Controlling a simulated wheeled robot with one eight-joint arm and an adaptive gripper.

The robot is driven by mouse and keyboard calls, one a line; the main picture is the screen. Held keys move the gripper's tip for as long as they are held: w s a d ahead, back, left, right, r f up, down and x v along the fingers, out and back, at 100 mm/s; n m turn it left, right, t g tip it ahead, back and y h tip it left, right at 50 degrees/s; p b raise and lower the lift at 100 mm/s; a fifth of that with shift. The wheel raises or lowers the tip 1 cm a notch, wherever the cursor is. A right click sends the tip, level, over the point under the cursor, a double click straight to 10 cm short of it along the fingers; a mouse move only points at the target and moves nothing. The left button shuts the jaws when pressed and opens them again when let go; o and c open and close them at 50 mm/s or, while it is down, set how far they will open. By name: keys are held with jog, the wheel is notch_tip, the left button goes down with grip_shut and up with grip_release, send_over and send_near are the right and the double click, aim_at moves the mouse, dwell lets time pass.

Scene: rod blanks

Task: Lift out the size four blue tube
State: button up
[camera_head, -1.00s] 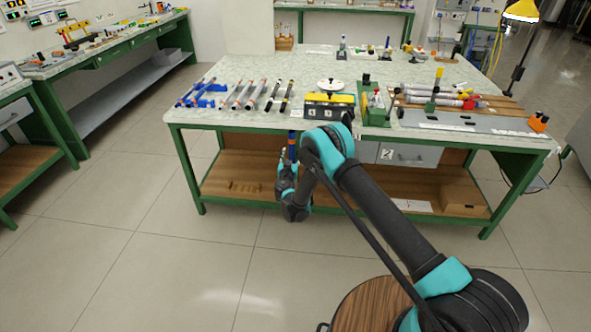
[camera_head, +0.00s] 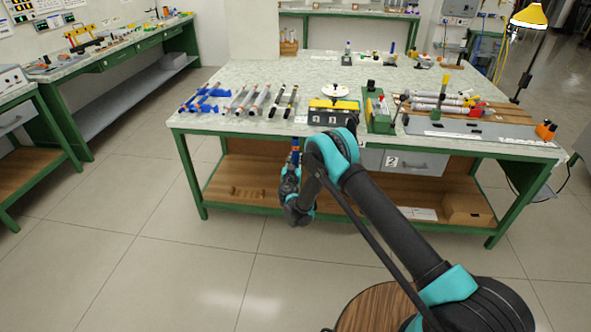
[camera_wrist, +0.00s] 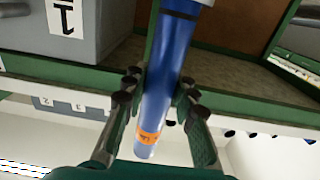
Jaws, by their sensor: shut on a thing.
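My gripper (camera_wrist: 156,98) is shut on a blue tube (camera_wrist: 168,62) with a dark band and an orange label. The label's number is too small to read surely. The tube runs between the two fingers in the wrist view. In the head view the tube (camera_head: 295,147) stands nearly upright above my gripper (camera_head: 293,168), in front of the table's front edge. The tube's far end runs out of the wrist view. Other blue-ended tubes (camera_head: 207,97) lie on the table at the left.
The green-framed table (camera_head: 235,122) stands close behind my gripper, with a wooden lower shelf (camera_head: 240,185) under it. A black-and-yellow box (camera_head: 332,113) and a green fixture (camera_head: 379,115) stand near its front edge. The floor at the left is clear.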

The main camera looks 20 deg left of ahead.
notch_tip(320, 180, up, 21)
dwell(1.1)
